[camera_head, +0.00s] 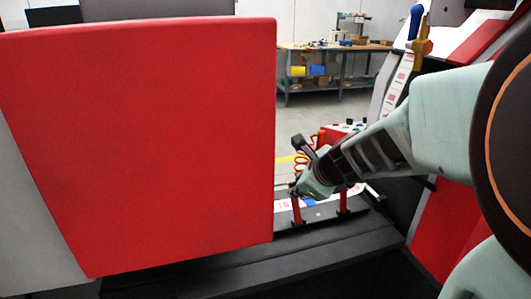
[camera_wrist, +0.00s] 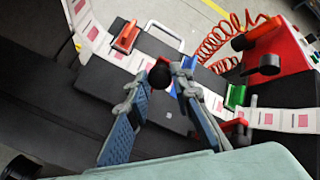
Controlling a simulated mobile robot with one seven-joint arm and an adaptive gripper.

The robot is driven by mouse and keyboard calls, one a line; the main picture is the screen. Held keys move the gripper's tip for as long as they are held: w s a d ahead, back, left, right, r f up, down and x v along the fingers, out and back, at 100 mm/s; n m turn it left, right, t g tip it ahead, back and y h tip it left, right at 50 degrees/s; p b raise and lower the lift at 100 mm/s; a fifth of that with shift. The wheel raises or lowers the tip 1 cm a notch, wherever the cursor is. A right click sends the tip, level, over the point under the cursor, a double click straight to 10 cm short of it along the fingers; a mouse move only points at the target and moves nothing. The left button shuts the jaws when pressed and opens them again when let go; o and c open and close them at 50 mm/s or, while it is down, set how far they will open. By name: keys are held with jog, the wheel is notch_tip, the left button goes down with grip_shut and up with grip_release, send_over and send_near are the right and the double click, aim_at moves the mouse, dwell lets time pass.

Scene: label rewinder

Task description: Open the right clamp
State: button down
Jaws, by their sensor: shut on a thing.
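My gripper (camera_wrist: 163,82) reaches down to the label strip, its two blue-padded fingers on either side of a round black knob (camera_wrist: 159,76). The gripper is shut on this knob. The lever below the knob is hidden, so I cannot tell which clamp it joins. A red clamp part (camera_wrist: 126,37) stands at the left of the strip in the wrist view, and another red part (camera_wrist: 237,131) shows just right of my right finger. In the head view, two red uprights, left (camera_head: 296,209) and right (camera_head: 343,201), stand below my gripper (camera_head: 303,190).
The label strip (camera_wrist: 211,97) crosses a dark plate. A green part (camera_wrist: 235,96) is near its right side. A red control box (camera_wrist: 281,62) with a coiled red cable (camera_wrist: 219,43) stands behind. A large red panel (camera_head: 150,140) blocks the left of the head view. A workbench (camera_head: 335,48) is far back.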

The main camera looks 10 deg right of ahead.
jog(key=shift+s+f, duration=0.15)
jog(key=shift+f, duration=0.25)
jog(key=c, duration=1.7)
grip_release()
jog(key=shift+r, duration=0.15)
jog(key=shift+r, duration=0.1)
jog(key=shift+w+r+p, duration=0.1)
jog(key=shift+w+p, duration=0.1)
jog(key=shift+p, duration=0.2)
